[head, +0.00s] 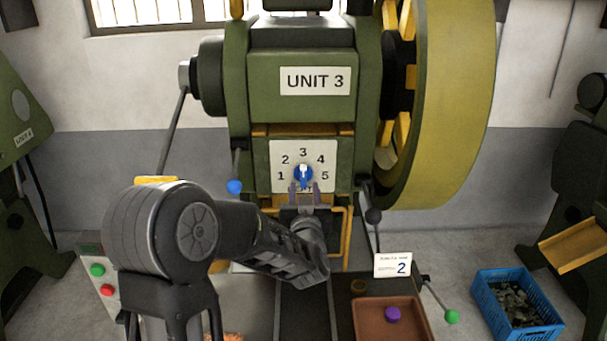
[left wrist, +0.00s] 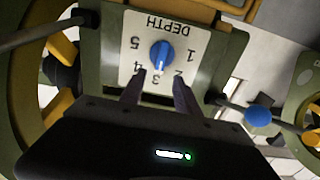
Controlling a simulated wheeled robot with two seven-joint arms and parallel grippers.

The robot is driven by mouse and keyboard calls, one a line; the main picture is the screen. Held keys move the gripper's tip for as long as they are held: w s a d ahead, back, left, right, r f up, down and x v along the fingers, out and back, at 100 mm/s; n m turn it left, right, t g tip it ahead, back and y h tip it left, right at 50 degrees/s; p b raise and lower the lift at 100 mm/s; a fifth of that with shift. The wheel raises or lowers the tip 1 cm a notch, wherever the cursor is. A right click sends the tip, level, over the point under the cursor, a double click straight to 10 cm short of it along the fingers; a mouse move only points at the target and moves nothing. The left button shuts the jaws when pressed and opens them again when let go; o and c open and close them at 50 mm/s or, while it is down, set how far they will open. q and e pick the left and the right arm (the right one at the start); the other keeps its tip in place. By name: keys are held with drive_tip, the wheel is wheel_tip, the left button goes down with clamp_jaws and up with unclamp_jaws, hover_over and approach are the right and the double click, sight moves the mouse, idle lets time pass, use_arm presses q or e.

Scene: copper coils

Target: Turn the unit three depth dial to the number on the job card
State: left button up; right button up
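The depth dial has a blue knob (head: 303,174) on a white plate (head: 325,182) numbered 1 to 5, on the front of the green UNIT 3 machine. Its white pointer appears to point up at 3. The job card (head: 393,265) shows a large blue 2. My left gripper (head: 305,196) is open just in front of the plate, its fingers spread and empty. In the left wrist view the plate appears upside down, with the knob (left wrist: 162,54) beyond and between the fingertips (left wrist: 158,82), apparently not gripped. My right gripper is out of view.
A blue-ended lever (head: 235,186) is left of the dial; a dark-knobbed lever (head: 373,215) is right. The yellow flywheel (head: 455,100) is at upper right. A brown tray (head: 372,325) with a purple piece and a blue crate (head: 484,303) of metal parts stand at lower right.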

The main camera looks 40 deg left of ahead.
sight(304, 174)
use_arm(q)
drive_tip(key=p+x, duration=0.2)
drive_tip(key=x, duration=0.5)
drive_tip(key=shift+w+a, duration=0.3)
drive_tip(key=shift+c, duration=0.5)
clamp_jaws()
